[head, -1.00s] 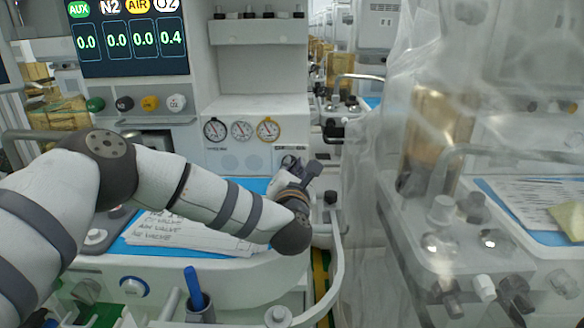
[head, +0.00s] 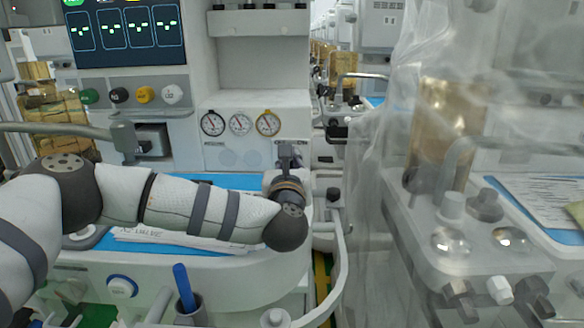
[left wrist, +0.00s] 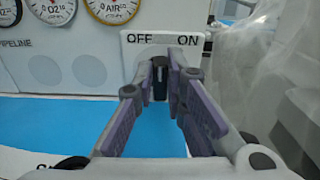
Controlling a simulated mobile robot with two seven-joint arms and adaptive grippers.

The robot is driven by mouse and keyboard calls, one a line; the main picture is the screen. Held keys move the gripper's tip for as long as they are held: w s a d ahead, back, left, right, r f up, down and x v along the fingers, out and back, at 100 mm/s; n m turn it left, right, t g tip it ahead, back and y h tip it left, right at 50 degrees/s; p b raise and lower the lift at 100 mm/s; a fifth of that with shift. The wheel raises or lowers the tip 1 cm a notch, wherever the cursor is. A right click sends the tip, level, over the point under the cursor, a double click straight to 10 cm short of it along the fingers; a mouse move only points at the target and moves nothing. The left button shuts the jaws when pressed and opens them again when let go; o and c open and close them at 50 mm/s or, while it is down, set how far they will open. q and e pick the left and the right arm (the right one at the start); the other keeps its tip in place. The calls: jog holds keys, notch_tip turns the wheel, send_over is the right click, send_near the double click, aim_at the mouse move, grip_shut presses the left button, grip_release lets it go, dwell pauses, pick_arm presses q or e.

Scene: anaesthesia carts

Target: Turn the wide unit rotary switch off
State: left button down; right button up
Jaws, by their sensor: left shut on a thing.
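The rotary switch (left wrist: 160,82) is a dark knob in the left wrist view, under a white plate marked OFF at left and ON at right (left wrist: 162,39). It is mostly hidden between my fingers, and its exact pointing is hard to tell. My left gripper (head: 287,150) reaches the front panel of the wide unit (head: 256,100), right of the gauges. It also shows in the left wrist view (left wrist: 160,72), with its fingertips shut on the knob from both sides. The unit's screen (head: 125,30) shows green dashes. My right gripper is not in view.
Three round gauges (head: 240,124) sit left of the switch. A blue mat with papers (head: 180,240) lies under my left arm. A unit under clear plastic (head: 375,220) stands close at right.

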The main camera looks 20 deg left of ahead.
pick_arm(q)
jog(key=n+b, duration=0.1)
jog(key=n, duration=0.1)
jog(key=n+b, duration=0.2)
jog(key=shift+a+f, duration=0.2)
jog(key=shift+f, duration=0.2)
jog(key=shift+s+a+r+n+b, duration=0.1)
jog(key=shift+r+n+b, duration=0.05)
jog(key=shift+n+b, duration=1.1)
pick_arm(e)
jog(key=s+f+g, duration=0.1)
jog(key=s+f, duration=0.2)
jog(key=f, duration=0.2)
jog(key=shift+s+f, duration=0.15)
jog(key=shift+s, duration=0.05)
pick_arm(q)
jog(key=shift+r, duration=0.1)
jog(key=c, duration=1.6)
grip_release()
jog(key=shift+c, duration=0.2)
jog(key=shift+r, duration=0.1)
notch_tip(320, 180, up, 10)
jog(key=shift+f, duration=0.1)
